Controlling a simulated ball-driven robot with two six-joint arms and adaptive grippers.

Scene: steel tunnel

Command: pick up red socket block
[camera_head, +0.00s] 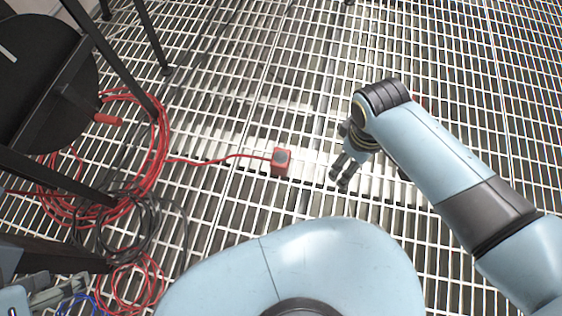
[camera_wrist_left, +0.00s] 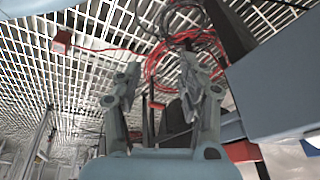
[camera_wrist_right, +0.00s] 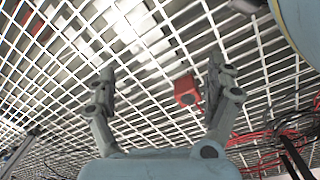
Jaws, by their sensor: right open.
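The red socket block (camera_head: 281,162) sits on the steel grating, with a red cable running from it to the left. My right gripper (camera_head: 341,178) is open and empty, above the grating to the right of the block and apart from it. In the right wrist view, the block (camera_wrist_right: 187,91) appears between the open fingers (camera_wrist_right: 160,70), closer to the right one. My left gripper (camera_head: 52,293) is at the lower left of the head view, partly cut off. The left wrist view shows its fingers (camera_wrist_left: 160,72) open and empty, with the block (camera_wrist_left: 61,41) far off at upper left.
Coiled red cable (camera_head: 160,150) and black cable (camera_head: 150,215) lie at the left. A dark reel (camera_head: 45,75) with a black frame (camera_head: 118,70) stands at upper left. The grating around the block is clear, apart from its cable.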

